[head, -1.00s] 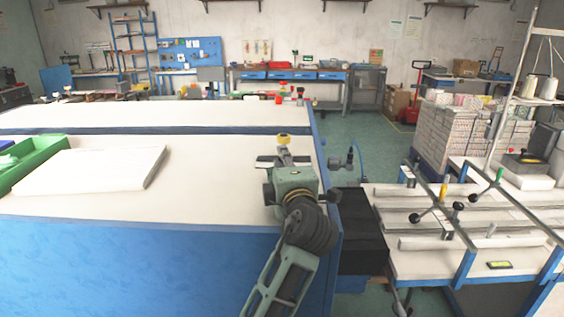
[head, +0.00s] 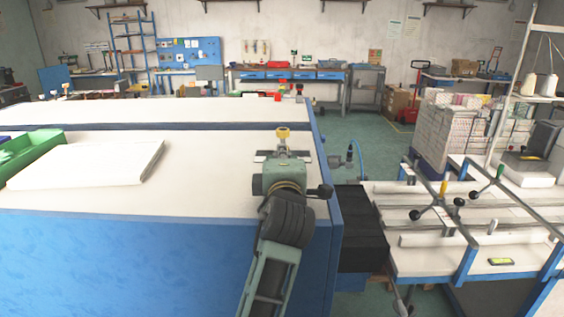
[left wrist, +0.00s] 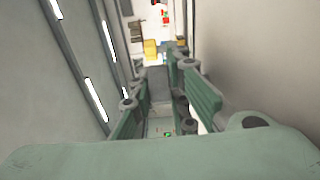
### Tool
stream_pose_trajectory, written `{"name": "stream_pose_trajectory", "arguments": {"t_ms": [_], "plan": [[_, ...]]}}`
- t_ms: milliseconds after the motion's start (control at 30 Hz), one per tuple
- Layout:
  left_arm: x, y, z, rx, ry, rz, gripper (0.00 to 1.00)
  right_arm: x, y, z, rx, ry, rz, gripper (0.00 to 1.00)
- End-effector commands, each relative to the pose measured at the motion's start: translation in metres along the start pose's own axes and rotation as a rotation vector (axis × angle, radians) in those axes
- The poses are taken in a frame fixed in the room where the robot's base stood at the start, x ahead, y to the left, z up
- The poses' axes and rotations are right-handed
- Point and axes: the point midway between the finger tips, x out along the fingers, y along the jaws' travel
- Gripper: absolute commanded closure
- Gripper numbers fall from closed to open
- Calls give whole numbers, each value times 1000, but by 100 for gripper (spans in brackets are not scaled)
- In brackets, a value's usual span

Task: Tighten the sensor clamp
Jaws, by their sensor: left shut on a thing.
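My left arm rises from the bottom middle of the head view. Its green gripper (head: 284,172) is over the right end of the white-topped table. A small part with a yellow knob (head: 283,133), which seems to be the sensor clamp, stands just beyond it. The gripper's body hides the lower part and the exact contact. In the left wrist view the green fingers (left wrist: 168,100) stand close on either side of a grey piece (left wrist: 160,86), with a yellow patch (left wrist: 150,48) beyond. The left gripper is shut on the clamp, as far as I can tell. My right gripper is not in view.
A green bin (head: 35,152) and a white slab (head: 88,164) lie on the table's left. A frame table with black-knobbed bars (head: 437,208) stands at the right. A pale fitting with a blue hose (head: 356,152) is beside the table edge.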

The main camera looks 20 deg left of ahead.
Motion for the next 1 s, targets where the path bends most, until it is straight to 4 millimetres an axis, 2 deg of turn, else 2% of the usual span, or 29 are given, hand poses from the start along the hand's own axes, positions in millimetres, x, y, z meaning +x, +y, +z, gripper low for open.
{"name": "stream_pose_trajectory", "arguments": {"t_ms": [367,400,600,1000], "plan": [[0,-2,0,1,-20,-5,100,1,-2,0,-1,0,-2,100],[0,-2,0,1,-20,-5,82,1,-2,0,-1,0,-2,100],[0,-2,0,1,-19,-3,66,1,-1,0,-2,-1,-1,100],[0,0,0,1,-18,-1,66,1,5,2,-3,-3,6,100]]}}
